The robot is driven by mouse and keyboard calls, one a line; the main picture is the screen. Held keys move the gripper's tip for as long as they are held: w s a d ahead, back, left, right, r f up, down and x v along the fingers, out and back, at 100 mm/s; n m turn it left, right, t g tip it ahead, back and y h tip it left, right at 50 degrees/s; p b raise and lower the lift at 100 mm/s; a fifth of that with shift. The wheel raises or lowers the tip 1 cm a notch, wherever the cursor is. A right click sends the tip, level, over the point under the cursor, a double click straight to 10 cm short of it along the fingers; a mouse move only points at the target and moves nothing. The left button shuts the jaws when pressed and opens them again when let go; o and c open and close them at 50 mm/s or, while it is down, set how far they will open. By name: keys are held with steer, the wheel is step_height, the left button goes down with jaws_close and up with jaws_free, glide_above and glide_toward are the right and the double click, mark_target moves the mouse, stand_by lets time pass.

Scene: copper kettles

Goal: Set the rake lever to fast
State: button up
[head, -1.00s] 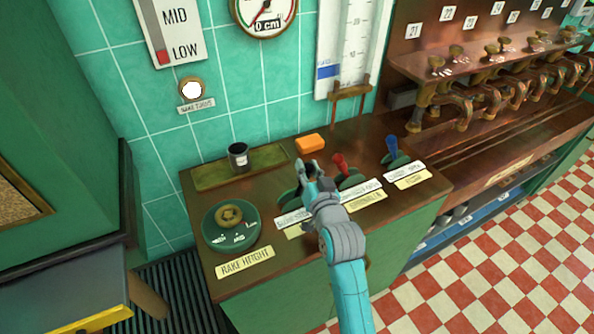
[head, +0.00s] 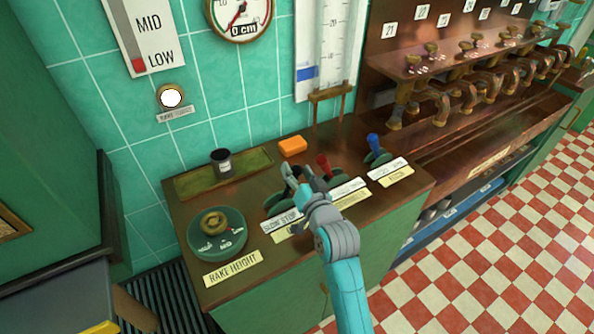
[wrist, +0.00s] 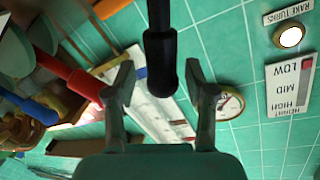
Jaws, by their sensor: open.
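The rake lever has a black handle, seen close up in the wrist view (wrist: 161,62). Its grip end lies in front of the gap between my two fingers, with a finger on each side; I cannot tell whether either touches it. My gripper (head: 298,178) is open over the lever's green base (head: 283,203) on the counter and hides most of the lever in the head view. The lever's white label (head: 281,222) reads SLOW and STOP; my arm covers its right part. The fingers also show in the wrist view (wrist: 160,84).
A red lever (head: 324,163) and a blue lever (head: 374,143) stand to the right. The rake height dial (head: 217,233) is at the left. An orange block (head: 292,146) and a dark cup (head: 222,160) sit behind. A row of copper taps (head: 470,92) is at the far right.

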steer(key=v, duration=1.1)
steer(key=shift+s, duration=0.25)
steer(key=shift+d, duration=0.1)
steer(key=s+d+f+h, duration=0.2)
steer(key=s+d+f, duration=0.4)
steer(key=s, duration=0.4)
steer(key=s+d+f+h, duration=0.2)
steer(key=s+d+f, duration=0.4)
steer(key=s, duration=0.3)
steer(key=s+d+r+h, duration=0.1)
steer(key=s+d, duration=0.1)
steer(key=s, duration=0.9)
steer(key=s+d+r+h, duration=0.2)
steer(key=s+d, duration=0.1)
steer(key=s, duration=0.9)
steer(key=shift+d+n+g, duration=0.15)
steer(key=shift+n+g, duration=0.15)
steer(key=shift+g, duration=0.1)
